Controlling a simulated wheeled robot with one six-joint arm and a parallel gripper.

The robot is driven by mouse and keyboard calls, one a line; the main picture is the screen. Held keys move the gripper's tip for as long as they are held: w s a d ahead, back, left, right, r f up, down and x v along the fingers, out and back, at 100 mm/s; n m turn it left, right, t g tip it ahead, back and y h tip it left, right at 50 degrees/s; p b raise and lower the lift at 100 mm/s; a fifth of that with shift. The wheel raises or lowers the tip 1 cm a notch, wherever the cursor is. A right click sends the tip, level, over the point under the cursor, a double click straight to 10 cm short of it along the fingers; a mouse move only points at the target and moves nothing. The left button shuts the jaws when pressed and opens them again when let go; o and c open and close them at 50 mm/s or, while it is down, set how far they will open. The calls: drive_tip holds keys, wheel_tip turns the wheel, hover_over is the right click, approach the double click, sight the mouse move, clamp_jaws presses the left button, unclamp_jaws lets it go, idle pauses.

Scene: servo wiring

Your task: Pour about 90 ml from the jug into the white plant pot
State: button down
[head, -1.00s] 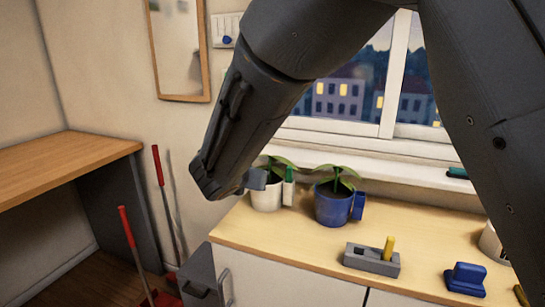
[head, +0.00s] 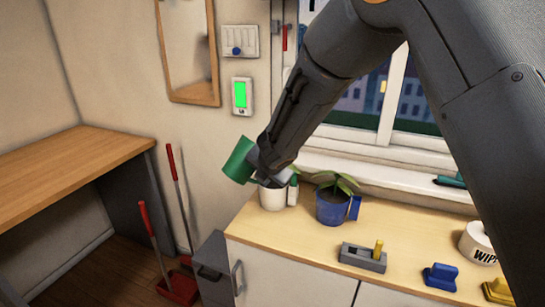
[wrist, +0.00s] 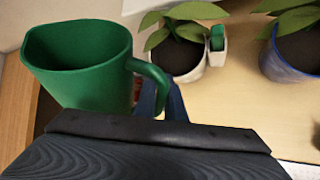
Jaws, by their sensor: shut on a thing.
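My gripper (head: 260,168) is shut on the handle of the green jug (head: 238,160). In the head view the jug is tilted, up and to the left of the white plant pot (head: 272,198). In the wrist view the jug (wrist: 85,65) fills the upper left, with its handle toward the gripper. I see its dark inner wall but no clear liquid level. The white pot (wrist: 188,72) there holds dark soil and a leafy plant, to the right of the jug and apart from it in the picture. The gripper partly hides the pot in the head view. No stream shows.
A blue pot (head: 331,205) with a plant stands right of the white one. A grey block with a yellow peg (head: 363,257), a blue object (head: 440,277) and a white tub (head: 478,243) share the counter (head: 300,240). A lit green panel (head: 241,95) hangs on the wall.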

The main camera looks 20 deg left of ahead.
drive_tip(key=shift+s+a+f+g+y+p, duration=0.15)
drive_tip(key=shift+a+g+y+p, duration=0.15)
drive_tip(key=shift+g+p, duration=0.25)
drive_tip(key=shift+a, duration=0.1)
drive_tip(key=shift+a+g+y, duration=0.15)
drive_tip(key=shift+g+y, duration=0.1)
drive_tip(key=shift+y, duration=0.05)
